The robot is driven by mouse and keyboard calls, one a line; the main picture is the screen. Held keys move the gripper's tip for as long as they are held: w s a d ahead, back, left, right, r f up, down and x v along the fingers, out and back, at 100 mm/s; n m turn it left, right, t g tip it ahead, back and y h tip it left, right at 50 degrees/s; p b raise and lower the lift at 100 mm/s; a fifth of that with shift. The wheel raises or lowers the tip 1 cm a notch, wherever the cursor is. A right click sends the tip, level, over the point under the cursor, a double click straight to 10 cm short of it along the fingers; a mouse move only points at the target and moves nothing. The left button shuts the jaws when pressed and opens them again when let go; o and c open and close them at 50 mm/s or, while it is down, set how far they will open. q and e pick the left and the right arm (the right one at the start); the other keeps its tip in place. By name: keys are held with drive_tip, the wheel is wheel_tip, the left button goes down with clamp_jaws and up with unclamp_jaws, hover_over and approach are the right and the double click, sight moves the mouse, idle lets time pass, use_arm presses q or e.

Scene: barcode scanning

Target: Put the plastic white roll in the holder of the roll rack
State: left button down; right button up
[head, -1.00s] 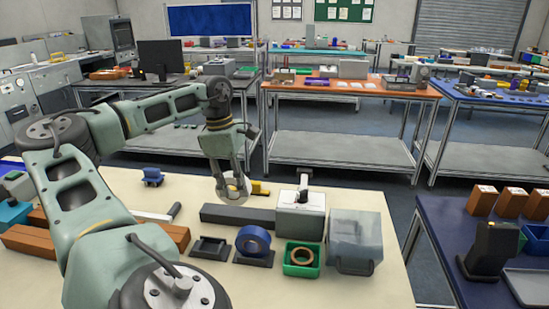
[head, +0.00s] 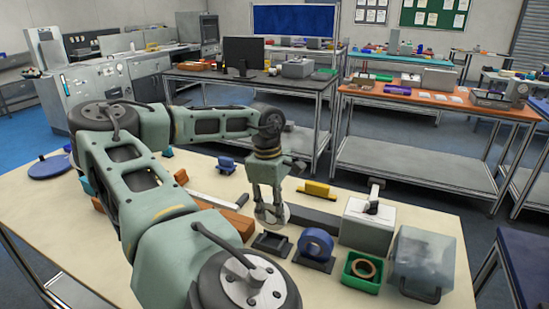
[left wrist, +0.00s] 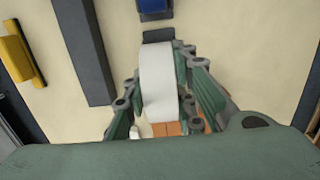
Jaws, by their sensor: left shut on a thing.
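My left gripper (head: 270,205) is shut on the white roll (head: 273,215), holding it upright. In the head view they appear just behind the empty black holder (head: 271,244), left of the holder with a blue roll (head: 315,244). In the left wrist view the white roll (left wrist: 158,85) is between the fingers (left wrist: 160,105). The dark holder (left wrist: 158,35) shows just past its upper end, partly hidden, with the blue roll (left wrist: 155,7) beyond. I cannot tell the roll's height above the table. My right gripper is not in view.
A long dark bar (head: 318,224) lies right of the roll, with a yellow object (head: 316,190) behind it. A green bin with a brown tape ring (head: 361,270), a white box (head: 367,222) and a clear container (head: 423,262) stand further right. Brown blocks (head: 240,222) lie left.

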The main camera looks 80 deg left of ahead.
sight(274, 225)
use_arm(q)
drive_tip(key=shift+f, duration=2.95)
drive_tip(key=c, duration=1.4)
unclamp_jaws()
drive_tip(key=r, duration=0.8)
drive_tip(key=s+r, duration=0.1)
drive_tip(key=r, duration=0.3)
drive_tip(key=shift+a, duration=0.3)
